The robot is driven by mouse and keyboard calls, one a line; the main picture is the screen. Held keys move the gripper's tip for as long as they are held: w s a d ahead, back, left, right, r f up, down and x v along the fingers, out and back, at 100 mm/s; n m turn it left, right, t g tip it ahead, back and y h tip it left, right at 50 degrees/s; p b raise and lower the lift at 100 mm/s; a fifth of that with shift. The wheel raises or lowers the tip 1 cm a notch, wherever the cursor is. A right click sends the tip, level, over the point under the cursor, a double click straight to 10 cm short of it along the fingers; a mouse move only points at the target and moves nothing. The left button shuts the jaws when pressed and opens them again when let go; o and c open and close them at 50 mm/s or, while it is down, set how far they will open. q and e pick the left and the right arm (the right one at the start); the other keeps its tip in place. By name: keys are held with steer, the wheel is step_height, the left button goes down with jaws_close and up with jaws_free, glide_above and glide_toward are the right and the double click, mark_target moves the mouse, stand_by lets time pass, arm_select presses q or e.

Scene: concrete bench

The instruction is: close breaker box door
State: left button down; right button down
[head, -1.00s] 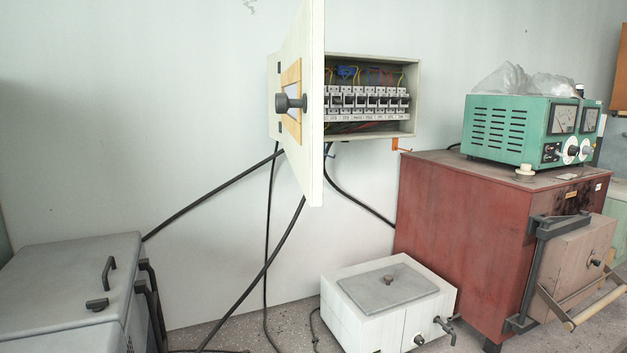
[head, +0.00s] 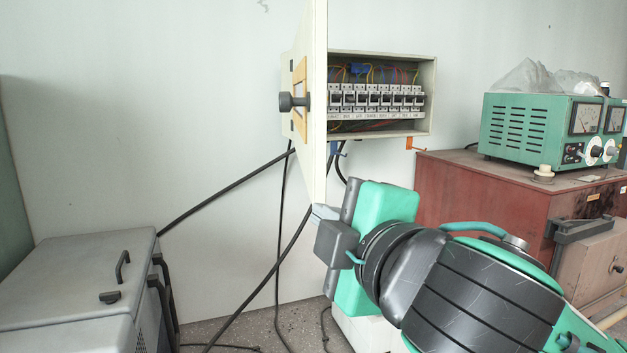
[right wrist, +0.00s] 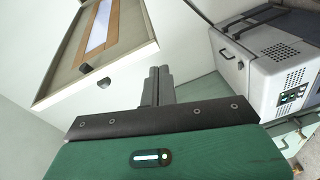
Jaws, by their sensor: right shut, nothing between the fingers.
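The breaker box (head: 432,95) hangs on the wall with a row of breakers and coloured wires showing inside. Its pale door (head: 318,100) stands wide open, swung out toward me and seen nearly edge-on. A dark round knob (head: 293,102) and a wood-framed panel are on the door's left face. My right gripper (head: 322,212) is shut and empty, just below the door's lower corner; I cannot tell if it touches. In the right wrist view the shut fingers (right wrist: 158,84) lie right of the door (right wrist: 135,42), apart from it in the picture. My left gripper is not in view.
A red cabinet (head: 470,180) with a green power unit (head: 515,125) on it stands at right, partly behind my right arm. A grey case (head: 70,285) sits at lower left. Black cables (head: 240,180) hang below the box. The wall left of the door is clear.

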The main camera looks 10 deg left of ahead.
mark_target(310, 182)
steer(key=s+r+n, duration=0.3)
steer(key=s, duration=0.2)
steer(key=shift+y, duration=0.4)
steer(key=w+a+p, duration=0.1)
steer(key=w+p, duration=0.1)
steer(key=w, duration=0.1)
steer(key=w+a+p, duration=0.1)
steer(key=w+p, duration=0.1)
steer(key=w+a+p, duration=0.1)
steer(key=w, duration=0.2)
steer(key=shift+w+a+p, duration=0.1)
steer(key=shift+w+p, duration=0.25)
steer(key=shift+p, duration=0.05)
